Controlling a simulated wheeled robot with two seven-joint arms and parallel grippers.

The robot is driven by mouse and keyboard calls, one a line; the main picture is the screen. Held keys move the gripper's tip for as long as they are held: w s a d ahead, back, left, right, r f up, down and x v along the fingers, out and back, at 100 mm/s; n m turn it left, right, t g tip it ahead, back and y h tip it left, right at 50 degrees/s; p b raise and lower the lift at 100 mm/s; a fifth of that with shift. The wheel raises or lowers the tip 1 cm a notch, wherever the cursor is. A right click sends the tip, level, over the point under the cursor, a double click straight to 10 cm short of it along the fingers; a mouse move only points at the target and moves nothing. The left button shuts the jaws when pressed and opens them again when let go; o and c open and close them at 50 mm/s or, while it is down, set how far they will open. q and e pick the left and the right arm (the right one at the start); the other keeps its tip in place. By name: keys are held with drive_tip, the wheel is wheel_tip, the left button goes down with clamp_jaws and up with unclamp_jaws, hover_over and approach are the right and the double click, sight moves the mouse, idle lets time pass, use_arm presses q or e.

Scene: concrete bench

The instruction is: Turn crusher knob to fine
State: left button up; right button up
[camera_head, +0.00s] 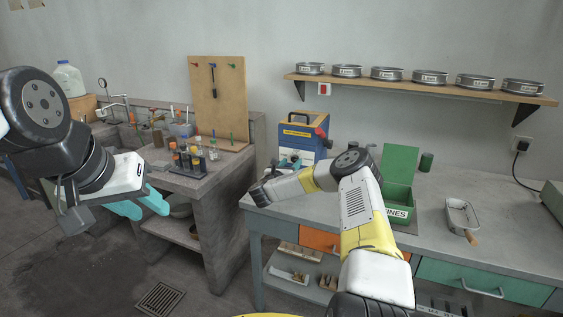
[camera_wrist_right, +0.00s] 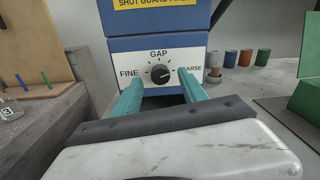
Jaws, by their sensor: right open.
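The crusher (camera_head: 318,146) is a blue and wood-coloured box with a yellow label, on the bench against the wall. Its black round knob (camera_wrist_right: 160,73) shows in the right wrist view, on a white panel marked FINE at left, GAP above and a partly covered word ending in "ARSE" at right. The knob's white mark points to the right, toward that word. My right gripper (camera_wrist_right: 157,78) is open and empty, its teal fingers on either side of the knob in the picture; contact cannot be told. My left gripper (camera_head: 146,203) hangs at left, away from the crusher; its jaw gap is unclear.
A green box (camera_head: 400,163) labelled "...INES" stands right of the crusher, with a metal tray (camera_head: 461,215) further right. Several sieves line the wall shelf (camera_head: 420,90). A rack of vials (camera_head: 190,162) stands on the left bench. Coloured cups (camera_wrist_right: 247,58) stand beside the crusher.

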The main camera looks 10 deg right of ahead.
sight(295, 159)
drive_tip(key=shift+x, duration=1.05)
drive_tip(key=shift+c, duration=0.4)
clamp_jaws()
